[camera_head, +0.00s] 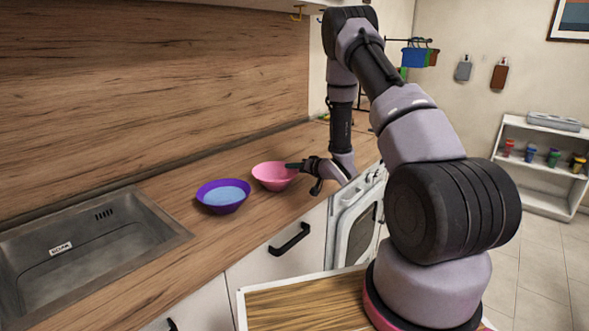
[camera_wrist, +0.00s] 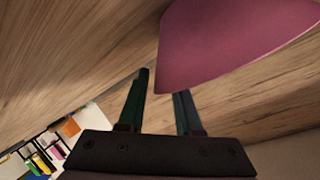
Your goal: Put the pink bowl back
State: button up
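The pink bowl (camera_head: 272,178) stands upright on the wooden worktop, to the right of a purple bowl. My gripper (camera_head: 303,177) is at its right side, with one dark finger reaching to the bowl's rim and the other lower and apart. In the wrist view the pink bowl (camera_wrist: 225,50) fills the upper right and covers the tip of the right finger. The two fingers (camera_wrist: 160,85) are spread with a gap between them. Whether a finger touches the bowl cannot be told.
The purple bowl (camera_head: 218,208), with a light blue inside, stands close to the pink bowl's left. A metal sink (camera_head: 90,250) lies further left. The wooden splashback (camera_head: 160,90) rises behind the worktop (camera_head: 165,190). A white shelf (camera_head: 545,165) with several cups stands at the far right.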

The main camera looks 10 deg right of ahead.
jog(key=shift+r, duration=0.2)
jog(key=v, duration=1.1)
jog(key=shift+s+d, duration=0.1)
jog(key=shift+d, duration=0.05)
jog(key=s+d+r+m+g+h, duration=0.1)
jog(key=d+r+h, duration=0.1)
jog(key=r, duration=0.5)
jog(key=s+d+r+h, duration=0.2)
jog(key=r+h, duration=0.1)
jog(key=r, duration=0.5)
jog(key=s+d+r+m+g+h, duration=0.1)
jog(key=r+h, duration=0.1)
jog(key=r, duration=0.5)
jog(key=s+a+r+g+y, duration=0.1)
jog(key=s+a+r, duration=0.2)
jog(key=s, duration=0.5)
jog(key=s+a+r+g, duration=0.1)
jog(key=s+a+r, duration=0.2)
jog(key=s, duration=0.6)
jog(key=s+a+r+g+y, duration=0.1)
jog(key=s+a+r, duration=0.2)
jog(key=s, duration=0.6)
jog(key=shift+r+y, duration=0.3)
jog(key=shift+r, duration=0.6)
jog(key=shift+w, duration=0.1)
